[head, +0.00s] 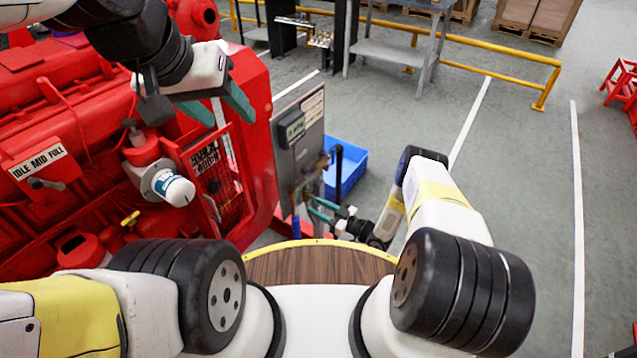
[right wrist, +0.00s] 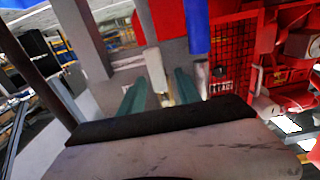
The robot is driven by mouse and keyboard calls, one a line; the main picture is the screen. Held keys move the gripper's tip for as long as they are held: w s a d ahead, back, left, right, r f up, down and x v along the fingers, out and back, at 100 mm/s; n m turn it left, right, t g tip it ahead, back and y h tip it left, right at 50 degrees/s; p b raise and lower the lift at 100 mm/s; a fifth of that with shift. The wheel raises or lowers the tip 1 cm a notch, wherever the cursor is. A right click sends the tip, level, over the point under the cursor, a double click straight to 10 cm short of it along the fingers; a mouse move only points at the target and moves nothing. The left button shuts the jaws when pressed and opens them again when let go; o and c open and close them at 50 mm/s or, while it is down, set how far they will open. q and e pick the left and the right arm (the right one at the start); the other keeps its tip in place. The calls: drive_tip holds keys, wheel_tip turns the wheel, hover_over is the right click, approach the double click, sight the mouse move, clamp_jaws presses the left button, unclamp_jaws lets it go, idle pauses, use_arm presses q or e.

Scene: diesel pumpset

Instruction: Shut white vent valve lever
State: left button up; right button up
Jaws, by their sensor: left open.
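In the right wrist view a pale, whitish bar (right wrist: 156,70), which looks like the vent valve lever, stands upright between the two teal fingers of my right gripper (right wrist: 160,94). Gaps show between the bar and the fingers, so the gripper is open around or just short of it; I cannot tell the depth. In the head view my right gripper (head: 322,208) is low beside the grey control panel (head: 302,140), and the lever cannot be made out there. My left gripper (head: 228,106) is open and empty above the red engine (head: 70,120).
A blue bin (head: 347,170) stands on the floor behind the panel. A red mesh guard (head: 222,185) and a white filter (head: 174,188) are on the engine side. Yellow rails (head: 480,45) and a grey bench (head: 390,52) stand further back.

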clamp_jaws()
idle(1.3)
